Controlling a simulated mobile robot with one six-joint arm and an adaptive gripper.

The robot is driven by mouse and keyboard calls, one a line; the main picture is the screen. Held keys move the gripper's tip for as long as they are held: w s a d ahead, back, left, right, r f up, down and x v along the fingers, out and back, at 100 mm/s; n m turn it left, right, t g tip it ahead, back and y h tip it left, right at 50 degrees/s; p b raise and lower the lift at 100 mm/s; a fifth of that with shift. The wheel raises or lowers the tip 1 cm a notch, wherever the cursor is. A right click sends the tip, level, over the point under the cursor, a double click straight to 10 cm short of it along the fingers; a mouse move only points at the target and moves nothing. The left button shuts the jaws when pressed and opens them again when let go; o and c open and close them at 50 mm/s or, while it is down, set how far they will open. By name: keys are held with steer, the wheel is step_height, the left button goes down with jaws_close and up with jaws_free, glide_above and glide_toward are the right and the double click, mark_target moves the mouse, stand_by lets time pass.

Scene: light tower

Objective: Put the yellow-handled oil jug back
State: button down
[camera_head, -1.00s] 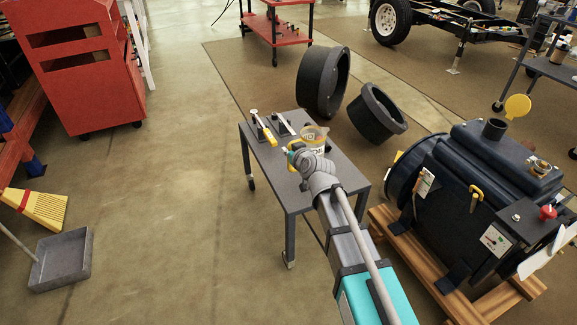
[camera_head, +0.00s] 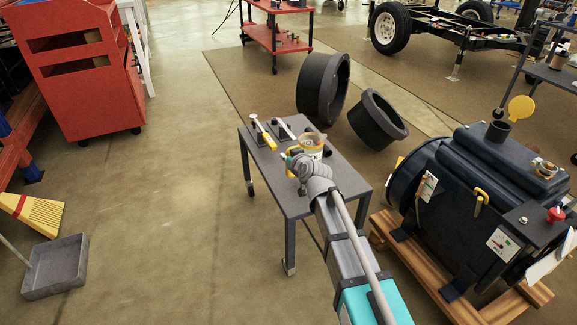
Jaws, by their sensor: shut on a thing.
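The oil jug (camera_head: 313,146) is a pale, light-coloured container with a label and a tan, open-looking top. Its yellow handle (camera_head: 290,164) is on the left side, by my gripper (camera_head: 290,157). My gripper is shut on the jug at the handle; the wrist hides part of both. The jug is over the small grey table (camera_head: 335,185), towards its far right side. I cannot tell whether its base touches the tabletop.
Two large black rings (camera_head: 323,86) stand behind the table. A dark blue engine (camera_head: 450,190) on a wooden pallet is close on the right.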

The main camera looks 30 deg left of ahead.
mark_target(288, 176)
steer(key=shift+f+b, duration=1.05)
steer(key=shift+f, duration=0.45)
steer(key=c, duration=0.6)
jaws_free()
steer(key=shift+c, duration=0.2)
steer(key=shift+s+d+r, duration=0.1)
steer(key=shift+d+r, duration=0.05)
steer(key=shift+r, duration=0.05)
steer(key=p+v, duration=0.4)
steer(key=v, duration=0.7)
steer(key=shift+s+d, duration=0.25)
steer(key=shift+r, duration=0.1)
